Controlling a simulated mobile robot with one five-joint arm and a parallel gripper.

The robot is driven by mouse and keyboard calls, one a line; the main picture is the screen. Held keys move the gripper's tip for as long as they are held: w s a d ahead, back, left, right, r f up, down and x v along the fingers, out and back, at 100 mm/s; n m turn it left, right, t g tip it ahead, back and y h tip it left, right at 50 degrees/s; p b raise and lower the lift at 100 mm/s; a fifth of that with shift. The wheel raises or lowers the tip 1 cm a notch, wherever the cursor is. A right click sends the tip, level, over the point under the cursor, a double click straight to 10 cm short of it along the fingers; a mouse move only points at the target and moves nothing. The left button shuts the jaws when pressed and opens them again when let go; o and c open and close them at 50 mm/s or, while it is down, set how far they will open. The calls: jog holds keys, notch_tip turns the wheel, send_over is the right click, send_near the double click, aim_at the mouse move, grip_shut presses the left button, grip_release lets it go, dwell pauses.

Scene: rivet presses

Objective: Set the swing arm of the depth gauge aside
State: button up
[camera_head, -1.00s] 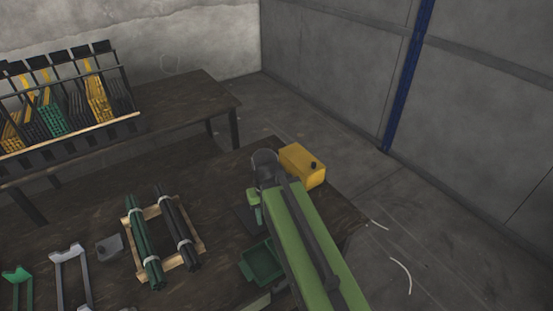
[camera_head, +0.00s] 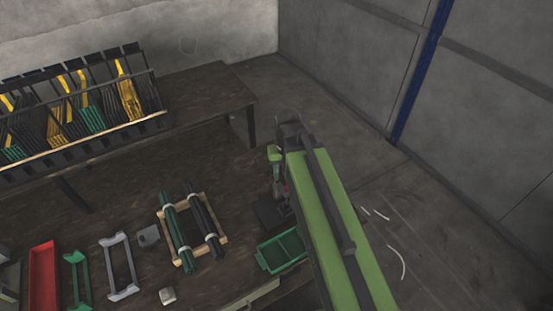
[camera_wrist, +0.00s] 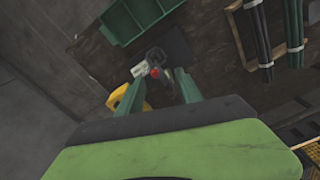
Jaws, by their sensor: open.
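In the wrist view a small dark device (camera_wrist: 155,56) with a red spot and a pale tab (camera_wrist: 139,69) stands on a dark base plate (camera_wrist: 175,42). It appears to be the depth gauge; I cannot tell clearly which part is its swing arm. My gripper (camera_wrist: 160,76) is open, its two green fingers on either side of the device's near end. I cannot tell if they touch it. In the head view the dark base plate (camera_head: 271,214) shows left of my arm, with a bit of red above it; my arm hides much of the rest.
A green tray (camera_head: 282,250) lies close by. A wooden cradle (camera_head: 222,240) with dark and green rods stands to the left, with a grey block (camera_head: 148,236), a grey frame (camera_head: 123,268) and a red tray (camera_head: 43,278) beyond. A yellow object (camera_wrist: 117,97) is beside the left finger.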

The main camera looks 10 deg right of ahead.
jog(key=w+r+m+p, duration=0.1)
jog(key=w+r, duration=0.2)
jog(key=w, duration=0.1)
jog(key=m, duration=0.4)
send_over(282, 186)
jog(key=w+a, duration=0.1)
jog(key=w, duration=0.2)
jog(key=shift+g, duration=0.3)
jog(key=f+b, duration=1.8)
jog(key=shift+s+a, duration=0.2)
jog(key=shift+s, duration=0.1)
grip_shut()
